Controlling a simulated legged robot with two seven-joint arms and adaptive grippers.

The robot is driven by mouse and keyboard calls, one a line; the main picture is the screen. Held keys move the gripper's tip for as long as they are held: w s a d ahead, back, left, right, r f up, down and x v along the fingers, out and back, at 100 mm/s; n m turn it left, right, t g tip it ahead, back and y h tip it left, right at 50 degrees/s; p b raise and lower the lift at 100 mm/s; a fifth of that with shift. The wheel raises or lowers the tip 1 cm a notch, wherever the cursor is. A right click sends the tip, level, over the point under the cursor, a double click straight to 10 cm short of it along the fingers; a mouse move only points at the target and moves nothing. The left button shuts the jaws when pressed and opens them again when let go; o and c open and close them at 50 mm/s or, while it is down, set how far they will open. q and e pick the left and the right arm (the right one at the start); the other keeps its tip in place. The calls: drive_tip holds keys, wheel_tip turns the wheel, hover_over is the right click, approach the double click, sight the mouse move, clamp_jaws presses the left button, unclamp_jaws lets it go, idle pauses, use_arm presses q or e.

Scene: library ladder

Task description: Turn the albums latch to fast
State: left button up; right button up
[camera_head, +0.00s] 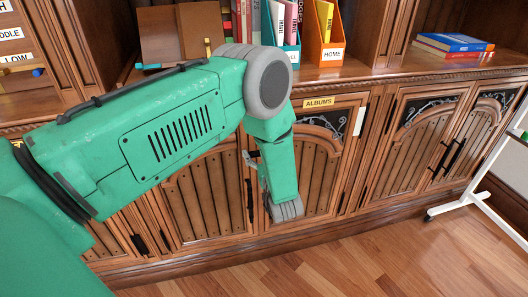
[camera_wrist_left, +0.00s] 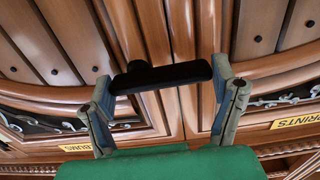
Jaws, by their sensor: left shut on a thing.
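The albums latch (camera_wrist_left: 160,76) is a black bar with rounded ends. In the left wrist view it lies across the picture, slightly tilted, over the upright seam between door panels. My left gripper (camera_wrist_left: 166,78) has one finger at each end of the bar and is shut on it. In the head view the left gripper (camera_head: 252,160) is mostly behind my green forearm, and the latch is hidden there. The yellow ALBUMS plate (camera_head: 319,102) is above the door; its end also shows upside down in the wrist view (camera_wrist_left: 170,147). My right gripper is not in view.
A PRINTS plate (camera_wrist_left: 298,122) is at the right in the wrist view. A white wheeled stand (camera_head: 470,199) is at the right. The wooden floor (camera_head: 340,270) in front is clear.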

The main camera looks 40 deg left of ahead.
use_arm(q)
drive_tip(key=shift+f, duration=0.1)
drive_tip(key=o, duration=1.1)
drive_tip(key=shift+w+a+f, duration=0.1)
drive_tip(key=shift+s+d, duration=0.3)
drive_tip(key=shift+d, duration=0.05)
drive_tip(key=v, duration=1.1)
